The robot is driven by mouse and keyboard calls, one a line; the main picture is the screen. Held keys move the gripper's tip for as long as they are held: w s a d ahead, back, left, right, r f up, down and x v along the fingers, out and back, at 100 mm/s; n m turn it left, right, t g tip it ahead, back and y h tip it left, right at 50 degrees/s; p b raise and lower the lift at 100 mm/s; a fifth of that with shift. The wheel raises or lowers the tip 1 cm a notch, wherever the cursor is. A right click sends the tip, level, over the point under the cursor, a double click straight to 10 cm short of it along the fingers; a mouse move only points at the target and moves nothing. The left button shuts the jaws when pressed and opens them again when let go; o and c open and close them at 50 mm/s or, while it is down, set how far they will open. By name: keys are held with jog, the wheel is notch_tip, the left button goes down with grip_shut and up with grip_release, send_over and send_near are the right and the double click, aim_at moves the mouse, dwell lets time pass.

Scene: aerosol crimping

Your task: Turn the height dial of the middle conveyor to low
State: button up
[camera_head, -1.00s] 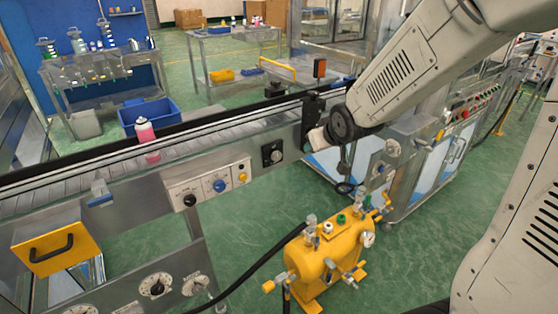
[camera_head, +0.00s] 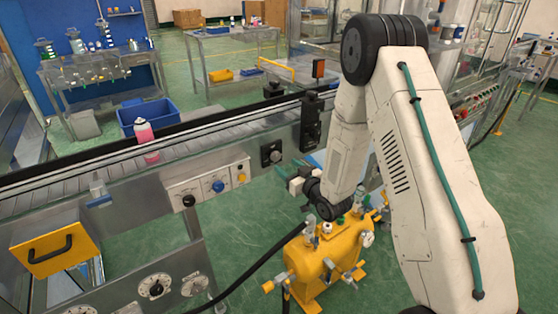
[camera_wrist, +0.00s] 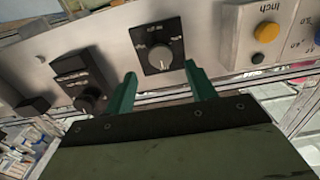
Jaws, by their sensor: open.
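The dial (camera_head: 271,153) is a black square plate with a round knob on the side of the conveyor. In the wrist view the dial (camera_wrist: 158,56) shows larger, with small pale labels around its knob. A light mark shows on the knob, but the labels are too small to read. My gripper (camera_head: 283,172) is just in front of and slightly right of the dial in the head view. In the wrist view its two green fingers (camera_wrist: 161,72) are open and spread to either side of the dial, with nothing between them. Contact with the knob cannot be seen.
A black box (camera_head: 311,123) is fixed on the rail right of the dial. A yellow machine (camera_head: 316,264) stands below my gripper. A pink-and-white can (camera_head: 145,131) stands on the belt.

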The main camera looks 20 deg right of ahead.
aim_at(277, 158)
jog(key=x, duration=0.6)
jog(key=c, duration=1)
